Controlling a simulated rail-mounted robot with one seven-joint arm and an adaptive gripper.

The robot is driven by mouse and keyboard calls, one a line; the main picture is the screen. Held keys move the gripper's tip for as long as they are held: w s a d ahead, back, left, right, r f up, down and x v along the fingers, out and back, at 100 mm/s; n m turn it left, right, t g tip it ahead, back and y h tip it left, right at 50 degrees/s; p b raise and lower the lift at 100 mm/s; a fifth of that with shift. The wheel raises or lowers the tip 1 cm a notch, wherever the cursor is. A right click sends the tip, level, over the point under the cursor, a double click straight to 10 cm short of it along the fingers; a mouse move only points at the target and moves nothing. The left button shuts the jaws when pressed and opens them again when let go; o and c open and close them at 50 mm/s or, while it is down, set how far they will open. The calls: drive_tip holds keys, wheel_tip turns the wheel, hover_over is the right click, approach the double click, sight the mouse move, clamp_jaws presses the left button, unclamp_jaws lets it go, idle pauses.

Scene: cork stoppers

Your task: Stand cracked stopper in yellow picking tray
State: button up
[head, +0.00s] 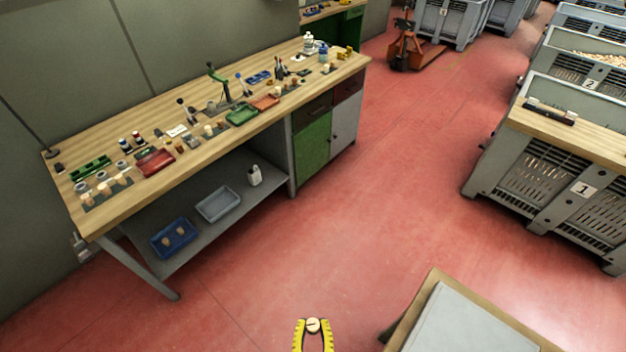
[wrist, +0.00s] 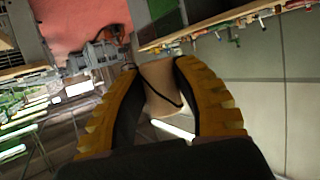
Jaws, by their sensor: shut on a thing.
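My gripper (head: 313,325), with yellow fingers, is at the bottom middle of the head view, above the red floor and well apart from the workbench. It is shut on a pale cork stopper (head: 313,324). In the wrist view the stopper (wrist: 158,88) sits between the two fingers, with a dark crack line running across it. A small yellow thing (head: 345,52) is at the far right end of the workbench; it is too small to tell whether it is the yellow picking tray. No other yellow tray shows clearly.
The long wooden workbench (head: 135,192) carries a red tray (head: 155,161), a green tray (head: 242,115), stoppers, bottles and tools. A blue bin (head: 175,238) and a grey bin (head: 219,205) are on its lower shelf. Grey crates (head: 540,180) stand right. The floor between is clear.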

sight(313, 318)
wheel_tip(313, 318, up, 14)
drive_tip(key=w+p, duration=0.1)
drive_tip(key=p, duration=1.2)
drive_tip(key=shift+w+f+p, duration=0.15)
drive_tip(key=shift+f+p, duration=0.1)
drive_tip(key=shift+p, duration=0.1)
